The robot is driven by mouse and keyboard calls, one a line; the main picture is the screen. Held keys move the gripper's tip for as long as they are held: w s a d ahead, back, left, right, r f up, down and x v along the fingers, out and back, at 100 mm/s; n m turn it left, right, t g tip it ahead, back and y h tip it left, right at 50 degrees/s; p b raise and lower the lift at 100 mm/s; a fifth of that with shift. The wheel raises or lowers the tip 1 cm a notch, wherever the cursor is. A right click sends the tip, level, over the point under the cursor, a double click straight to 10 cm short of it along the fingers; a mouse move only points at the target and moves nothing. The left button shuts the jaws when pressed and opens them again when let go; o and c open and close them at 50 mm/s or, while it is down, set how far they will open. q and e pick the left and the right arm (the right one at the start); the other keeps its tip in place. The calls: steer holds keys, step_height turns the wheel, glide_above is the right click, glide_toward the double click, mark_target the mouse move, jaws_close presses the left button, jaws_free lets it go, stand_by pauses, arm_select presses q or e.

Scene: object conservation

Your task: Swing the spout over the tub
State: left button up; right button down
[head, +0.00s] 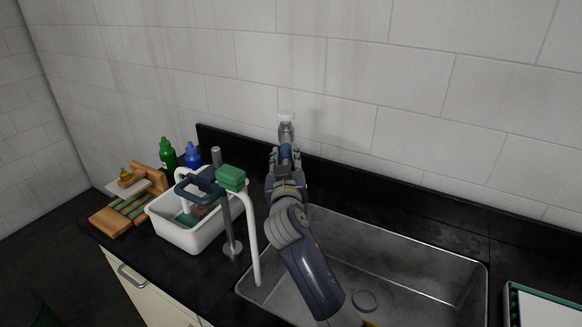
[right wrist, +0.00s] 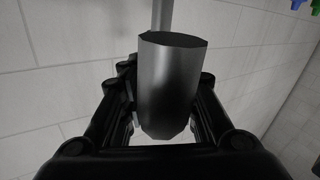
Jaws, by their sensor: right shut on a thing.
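My right gripper (head: 286,152) points toward the tiled wall behind the sink. It is shut on a grey metal cylinder that looks like the spout (head: 286,131), with a pale cap at its far end. In the right wrist view the spout (right wrist: 170,85) stands between the fingers (right wrist: 165,115), with a thinner pipe behind it. The white tub (head: 185,236) is on the counter left of the sink, apart from the gripper and to its left. It holds several items, partly hidden. My left gripper is not in view.
The steel sink (head: 435,265) lies below my right arm. A white curved pipe (head: 252,245) and a grey post (head: 228,225) stand between tub and sink. A green block (head: 230,178), green bottle (head: 167,155), blue bottle (head: 192,155) and wooden rack (head: 115,222) are on the left.

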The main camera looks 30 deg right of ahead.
steer(key=shift+a, duration=0.1)
steer(key=shift+r, duration=0.1)
steer(key=c, duration=1.5)
jaws_free()
steer(key=shift+o, duration=1.4)
steer(key=shift+w, duration=0.1)
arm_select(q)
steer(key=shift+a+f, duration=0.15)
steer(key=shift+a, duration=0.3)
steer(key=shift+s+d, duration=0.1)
arm_select(e)
steer(key=shift+s+a, duration=0.15)
steer(key=shift+s, duration=0.2)
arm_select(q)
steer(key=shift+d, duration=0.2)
arm_select(e)
steer(key=v, duration=1.1)
